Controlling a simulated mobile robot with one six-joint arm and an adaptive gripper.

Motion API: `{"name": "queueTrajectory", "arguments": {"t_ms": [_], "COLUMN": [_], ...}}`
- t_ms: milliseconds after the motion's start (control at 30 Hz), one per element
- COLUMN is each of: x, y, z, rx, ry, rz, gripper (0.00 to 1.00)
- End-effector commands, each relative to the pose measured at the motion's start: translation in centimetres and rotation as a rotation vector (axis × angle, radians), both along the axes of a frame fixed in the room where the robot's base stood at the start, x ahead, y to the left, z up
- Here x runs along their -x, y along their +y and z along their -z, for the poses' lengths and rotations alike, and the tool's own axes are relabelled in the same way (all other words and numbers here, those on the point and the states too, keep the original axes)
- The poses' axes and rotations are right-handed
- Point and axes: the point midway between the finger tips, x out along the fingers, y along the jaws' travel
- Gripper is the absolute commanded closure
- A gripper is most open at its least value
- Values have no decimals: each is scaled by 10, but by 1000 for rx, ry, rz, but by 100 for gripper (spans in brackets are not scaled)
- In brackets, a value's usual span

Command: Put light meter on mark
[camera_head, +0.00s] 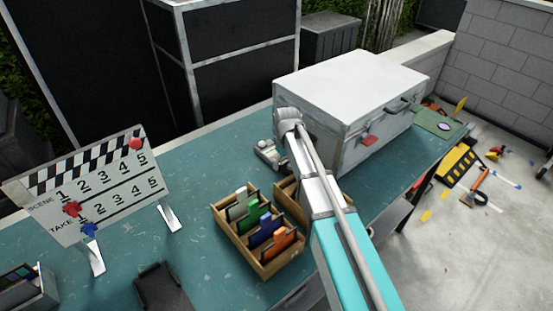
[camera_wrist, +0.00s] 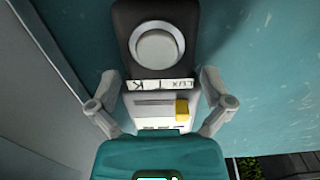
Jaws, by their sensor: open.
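The light meter (camera_wrist: 157,45) fills the middle of the wrist view. It has a dark upper body with a round white dome, a lettered white strip and a pale lower part with a yellow button. My gripper (camera_wrist: 160,80) is open, with one finger on each side of the meter; contact cannot be told. The teal part of my gripper hides the meter's near end. In the head view, a small grey shape (camera_head: 268,154) lies by my arm's end, left of the case; gripper and meter are hard to separate there. A green mat (camera_head: 441,125) with a purple-white oval, possibly the mark, lies at the table's right end.
A large pale case (camera_head: 350,85) stands right of my arm on the teal table (camera_head: 205,170). Wooden card boxes (camera_head: 245,248) stand in front, one partly behind my arm. A clapperboard (camera_head: 90,190) stands at the left. A dark flat object (camera_head: 162,288) lies at the front.

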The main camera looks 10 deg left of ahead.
Motion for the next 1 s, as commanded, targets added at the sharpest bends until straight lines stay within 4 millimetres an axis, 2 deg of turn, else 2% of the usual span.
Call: {"name": "queueTrajectory", "arguments": {"t_ms": [333,767,800,1000], "x": [0,0,0,0], "y": [0,0,0,0], "z": [0,0,0,0], "rx": [0,0,0,0], "ry": [0,0,0,0], "rz": [0,0,0,0], "gripper": [2,82,84,84]}}
